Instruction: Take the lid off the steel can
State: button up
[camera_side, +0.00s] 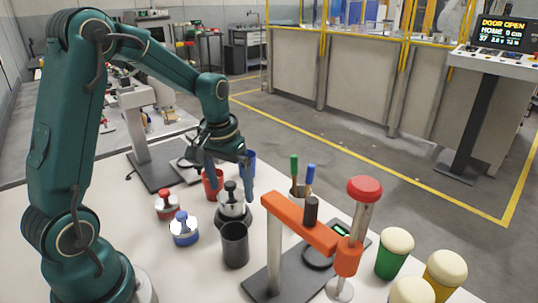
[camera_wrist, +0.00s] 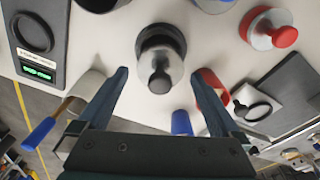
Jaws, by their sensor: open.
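The steel can (camera_side: 233,210) stands upright on the white table, with a silver lid and black knob (camera_side: 230,188) on top. In the wrist view the lid (camera_wrist: 172,62) and its knob (camera_wrist: 160,82) lie between my fingers. My gripper (camera_side: 229,190) is open and points down over the can, with one finger on each side of the knob. In the wrist view my gripper (camera_wrist: 163,72) shows clear gaps between both fingers and the lid. Nothing is held. The lid's far side is hidden.
A red cup (camera_side: 210,184) and a blue cup (camera_side: 250,160) stand close behind. Red (camera_side: 166,206) and blue (camera_side: 184,232) knobbed pots are left, a dark cup (camera_side: 235,246) in front. An orange press (camera_side: 290,222) stands right, with a tool holder (camera_side: 299,191) behind it.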

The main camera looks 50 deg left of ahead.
jog(key=c, duration=1.2)
jog(key=shift+c, duration=0.2)
jog(key=shift+r, duration=0.1)
